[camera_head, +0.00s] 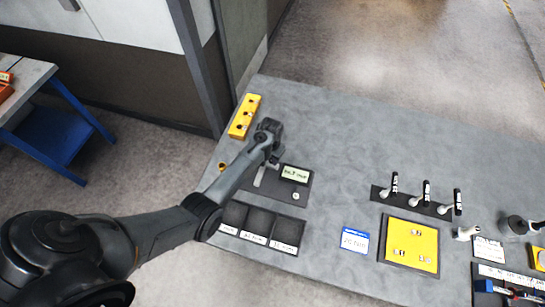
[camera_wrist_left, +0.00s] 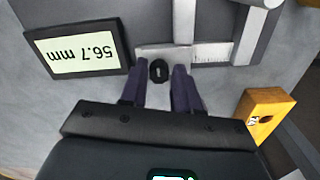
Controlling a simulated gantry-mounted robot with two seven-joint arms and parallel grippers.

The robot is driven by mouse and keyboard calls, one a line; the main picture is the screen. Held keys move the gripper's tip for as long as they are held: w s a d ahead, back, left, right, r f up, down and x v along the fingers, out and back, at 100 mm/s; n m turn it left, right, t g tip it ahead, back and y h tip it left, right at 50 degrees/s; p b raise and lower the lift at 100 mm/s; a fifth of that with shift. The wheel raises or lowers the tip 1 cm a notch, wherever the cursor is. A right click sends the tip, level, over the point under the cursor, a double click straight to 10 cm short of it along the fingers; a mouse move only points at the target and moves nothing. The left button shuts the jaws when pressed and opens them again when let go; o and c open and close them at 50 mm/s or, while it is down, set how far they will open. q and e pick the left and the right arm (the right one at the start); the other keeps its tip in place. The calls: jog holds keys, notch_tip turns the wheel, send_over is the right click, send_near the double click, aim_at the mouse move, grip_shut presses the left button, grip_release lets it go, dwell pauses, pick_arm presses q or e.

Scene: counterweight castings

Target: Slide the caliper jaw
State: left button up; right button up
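The caliper (camera_head: 265,178) lies on a dark base on the grey table, with its display (camera_head: 295,174) beside it. In the left wrist view the display (camera_wrist_left: 78,52) reads 56.7 mm, upside down. The silver scale bar (camera_wrist_left: 212,53) and two pale jaws (camera_wrist_left: 183,20) show there, along with a black knob (camera_wrist_left: 158,71) on the slider. My left gripper (camera_wrist_left: 158,77) has one finger on each side of the knob, with narrow gaps seeming to show. In the head view my left gripper (camera_head: 271,150) is over the caliper and partly hides it. My right gripper is not in view.
A yellow block with holes (camera_head: 243,117) lies behind the gripper. Black bins (camera_head: 260,221) stand in front of the caliper. A blue-white card (camera_head: 355,240), a yellow plate (camera_head: 411,244) and a rack of several black-handled tools (camera_head: 420,198) are to the right. The table's back middle is clear.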

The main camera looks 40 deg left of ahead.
pick_arm(q)
jog(key=shift+o, duration=1.1)
notch_tip(320, 180, up, 11)
jog(key=shift+f, duration=0.1)
